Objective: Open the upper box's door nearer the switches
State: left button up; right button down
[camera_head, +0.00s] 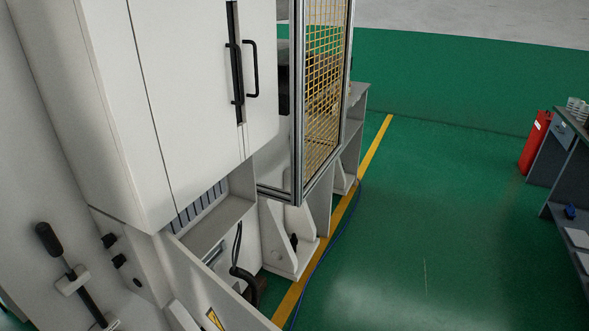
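A large white upper box (75,95) fills the left side of the view. Its front has a wide door panel (190,90) on the left and a narrower door panel (263,115) on the right. Both panels look closed. Two black bar handles, a left one (235,75) and a right one (255,68), stand side by side at a dark vertical strip between the panels. Small black knobs or switches (109,240) sit on the white body below the box's left end. Neither of my grippers is in view.
A black-handled lever (75,275) stands at lower left. A yellow mesh guard (325,80) in a metal frame adjoins the box on the right. Green floor (430,220) with a yellow line is open to the right. A red cylinder (536,142) and shelf (573,180) stand at far right.

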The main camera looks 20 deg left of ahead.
aim_at(183, 47)
jog(key=u, duration=1.15)
